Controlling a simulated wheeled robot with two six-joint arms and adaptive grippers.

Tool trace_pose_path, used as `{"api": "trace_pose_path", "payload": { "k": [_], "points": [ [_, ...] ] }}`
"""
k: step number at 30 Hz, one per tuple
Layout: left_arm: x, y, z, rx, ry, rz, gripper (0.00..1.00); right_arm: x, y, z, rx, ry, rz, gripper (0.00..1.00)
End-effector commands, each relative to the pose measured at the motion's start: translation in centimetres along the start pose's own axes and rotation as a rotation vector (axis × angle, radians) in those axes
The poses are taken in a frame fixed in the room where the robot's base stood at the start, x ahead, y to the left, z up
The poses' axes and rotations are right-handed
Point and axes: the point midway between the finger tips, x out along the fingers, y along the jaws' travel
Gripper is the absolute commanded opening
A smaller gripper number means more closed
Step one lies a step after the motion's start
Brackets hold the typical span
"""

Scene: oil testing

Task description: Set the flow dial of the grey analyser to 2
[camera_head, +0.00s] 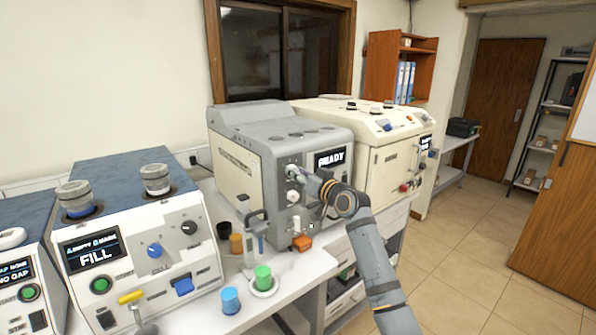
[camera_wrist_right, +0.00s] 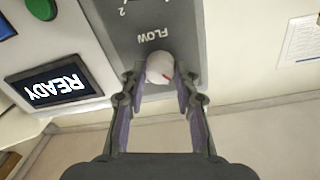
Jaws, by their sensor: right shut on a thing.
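The grey analyser (camera_head: 262,150) stands on the bench in the middle of the head view, with READY on its display (camera_head: 329,158). The display (camera_wrist_right: 53,86) shows upside down in the right wrist view. A figure 2 (camera_wrist_right: 122,12) is printed farther up the grey panel. My right gripper (camera_wrist_right: 159,78) is shut on the dial, one finger on each side. It meets the analyser's front in the head view (camera_head: 298,174). My left gripper is not in view.
A blue-topped machine reading FILL (camera_head: 96,256) stands at left and a cream machine (camera_head: 372,150) at right. Floor at right is clear.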

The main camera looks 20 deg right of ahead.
Motion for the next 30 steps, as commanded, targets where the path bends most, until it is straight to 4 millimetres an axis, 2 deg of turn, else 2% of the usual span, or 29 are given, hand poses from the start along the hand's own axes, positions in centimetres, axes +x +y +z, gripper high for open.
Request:
{"api": "trace_pose_path", "payload": {
  "k": [1, 15, 30],
  "points": [
    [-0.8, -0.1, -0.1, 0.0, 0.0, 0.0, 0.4, 0.0, -0.1, -0.3, 0.036, -0.004, 0.001, 0.0],
    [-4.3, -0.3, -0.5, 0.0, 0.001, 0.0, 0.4, 0.0, 0.0, -0.3, 0.444, -0.022, 0.003, 0.0],
    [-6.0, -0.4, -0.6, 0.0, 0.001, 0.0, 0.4, 0.0, 0.2, -0.1, 0.677, -0.031, 0.004, 0.0]
  ]
}}
